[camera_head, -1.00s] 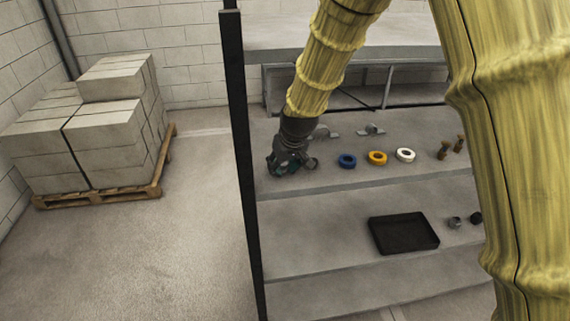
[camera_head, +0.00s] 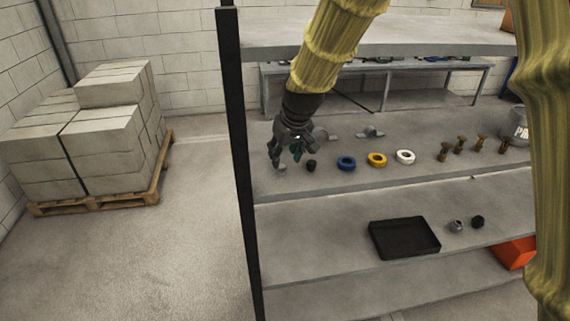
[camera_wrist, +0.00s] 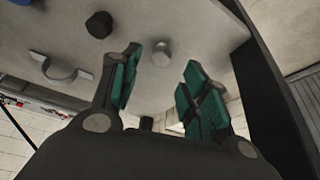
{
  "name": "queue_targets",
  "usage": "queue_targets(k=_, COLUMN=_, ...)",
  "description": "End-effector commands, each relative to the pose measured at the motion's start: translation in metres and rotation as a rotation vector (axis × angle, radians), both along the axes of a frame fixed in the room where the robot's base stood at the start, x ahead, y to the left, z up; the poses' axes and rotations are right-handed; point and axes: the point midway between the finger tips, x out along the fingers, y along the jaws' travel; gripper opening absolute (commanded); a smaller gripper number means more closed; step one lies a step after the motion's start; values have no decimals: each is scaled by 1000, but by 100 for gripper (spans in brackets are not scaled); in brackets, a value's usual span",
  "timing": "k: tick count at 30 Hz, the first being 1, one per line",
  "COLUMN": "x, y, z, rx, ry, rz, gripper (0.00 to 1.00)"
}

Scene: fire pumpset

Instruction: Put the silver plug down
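The silver plug (camera_wrist: 161,52) stands on the upper shelf in the wrist view, just past and between my fingertips, with a gap to each. In the head view a small grey shape (camera_head: 281,167) under my gripper looks like the same plug, partly hard to tell from the finger. My gripper (camera_head: 286,156) is open and empty just above the shelf's left end. Its green-padded fingers (camera_wrist: 163,74) are spread wide in the wrist view.
A black plug (camera_head: 311,165) stands to the right, then blue (camera_head: 347,162), yellow (camera_head: 377,160) and white (camera_head: 405,157) rings. Grey clamps (camera_head: 371,132) lie behind. A black tray (camera_head: 404,237) lies on the lower shelf. A dark post (camera_head: 240,150) stands at left.

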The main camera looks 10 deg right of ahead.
Motion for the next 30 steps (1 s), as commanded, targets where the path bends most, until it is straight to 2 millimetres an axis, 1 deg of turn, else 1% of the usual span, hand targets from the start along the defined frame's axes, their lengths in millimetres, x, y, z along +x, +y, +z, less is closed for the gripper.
queue_targets(k=9, x=-15, y=-4, z=32, rx=0, ry=-2, rz=0, gripper=45)
queue_targets(k=15, x=-21, y=-6, z=50, rx=1, ry=-3, rz=0, gripper=45)
queue_targets(k=21, x=-24, y=-7, z=56, rx=0, ry=0, rz=0, gripper=45)
queue_targets(k=30, x=-25, y=-7, z=57, rx=0, ry=0, rz=0, gripper=45)
